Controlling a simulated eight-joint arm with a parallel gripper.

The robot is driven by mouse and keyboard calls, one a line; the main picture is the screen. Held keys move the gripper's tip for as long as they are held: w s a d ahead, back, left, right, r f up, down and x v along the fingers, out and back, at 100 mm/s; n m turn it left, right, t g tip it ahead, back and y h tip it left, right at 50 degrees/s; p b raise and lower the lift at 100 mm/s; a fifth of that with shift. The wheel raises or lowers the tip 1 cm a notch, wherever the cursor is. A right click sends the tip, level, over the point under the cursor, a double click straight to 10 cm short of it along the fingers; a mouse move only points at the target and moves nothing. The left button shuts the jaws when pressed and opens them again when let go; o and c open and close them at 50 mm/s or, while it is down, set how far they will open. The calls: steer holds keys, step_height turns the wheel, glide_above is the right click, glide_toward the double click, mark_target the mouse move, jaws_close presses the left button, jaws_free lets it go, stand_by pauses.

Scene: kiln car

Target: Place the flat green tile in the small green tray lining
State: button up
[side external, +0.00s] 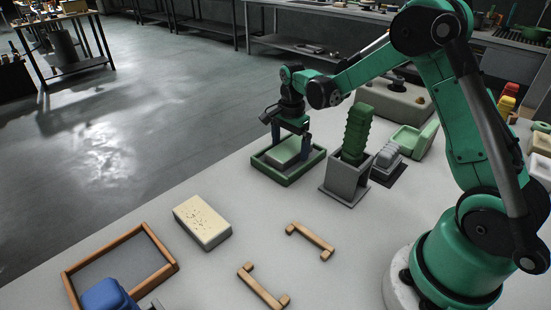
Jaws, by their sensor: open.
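The small green tray (270,171) stands on the light table near its far left edge. The flat green tile (284,149) is pale green on top and sits within the tray's rim, appearing level. My gripper (292,146) points down over the tray, with its fingers at the tile. The jaws are open, and one finger shows at the tile's right side. The other finger is partly hidden, and I cannot tell whether either finger touches the tile.
A grey holder (345,184) with a tall green stack (357,132) stands close right of the tray. A cream block (202,220), two wooden bars (311,241) and a wood-framed tray (121,262) lie nearer. The table between them is clear.

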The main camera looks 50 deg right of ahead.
mark_target(290, 147)
step_height(290, 147, up, 12)
steer(key=f, duration=0.1)
steer(key=s+a+n+t, duration=0.7)
steer(key=s+a+n, duration=0.3)
steer(key=n, duration=0.8)
steer(key=shift+s+a+r, duration=0.15)
steer(key=shift+s+a, duration=0.1)
steer(key=shift+s, duration=0.65)
